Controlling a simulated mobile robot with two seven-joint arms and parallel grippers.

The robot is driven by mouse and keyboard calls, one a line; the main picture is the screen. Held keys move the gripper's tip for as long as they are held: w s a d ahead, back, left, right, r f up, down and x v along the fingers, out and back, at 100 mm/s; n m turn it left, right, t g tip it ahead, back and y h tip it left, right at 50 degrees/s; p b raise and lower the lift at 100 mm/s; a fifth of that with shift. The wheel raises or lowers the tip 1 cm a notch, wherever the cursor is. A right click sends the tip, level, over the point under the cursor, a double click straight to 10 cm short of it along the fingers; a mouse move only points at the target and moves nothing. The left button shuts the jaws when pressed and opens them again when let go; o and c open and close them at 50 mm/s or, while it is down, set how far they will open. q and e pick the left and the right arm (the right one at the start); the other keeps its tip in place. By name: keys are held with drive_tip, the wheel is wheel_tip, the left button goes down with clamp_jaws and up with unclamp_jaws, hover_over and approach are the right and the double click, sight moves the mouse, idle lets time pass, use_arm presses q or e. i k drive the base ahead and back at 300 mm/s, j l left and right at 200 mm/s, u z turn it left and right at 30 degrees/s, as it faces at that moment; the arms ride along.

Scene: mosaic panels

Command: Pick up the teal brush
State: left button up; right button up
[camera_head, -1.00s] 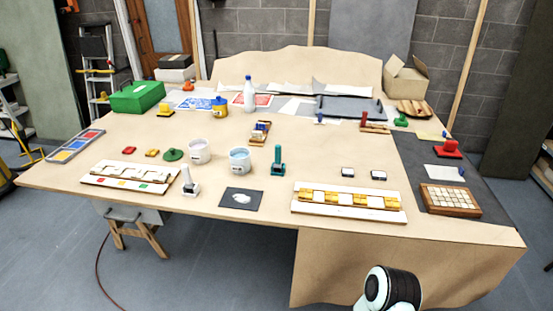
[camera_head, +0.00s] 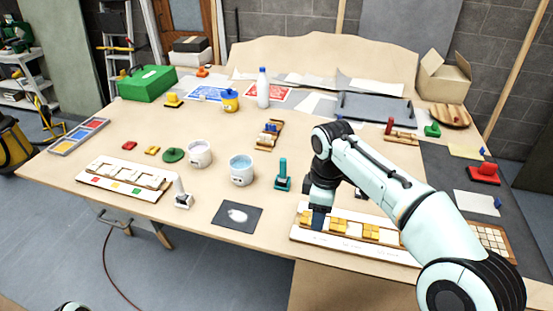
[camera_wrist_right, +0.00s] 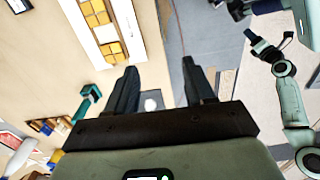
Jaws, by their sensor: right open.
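The teal brush (camera_head: 283,176) stands upright on the table, its handle above a wider base, right of the blue-filled tub. It also shows in the right wrist view (camera_wrist_right: 88,103), left of the fingers and apart from them. My right gripper (camera_head: 318,221) hangs pointing down over the left end of the yellow-tiled panel, to the right of and nearer than the brush. In the right wrist view its fingers (camera_wrist_right: 160,68) are spread with nothing gripped. My left arm (camera_wrist_right: 290,85) shows at the right of that view; its jaw state is unclear.
The blue-filled tub (camera_head: 241,170) stands just left of the brush. A dark card with a white blob (camera_head: 237,215) lies in front. The yellow-tiled panel (camera_head: 297,234) lies under my right gripper.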

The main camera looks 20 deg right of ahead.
sight(282, 179)
drive_tip(key=i, duration=1.1)
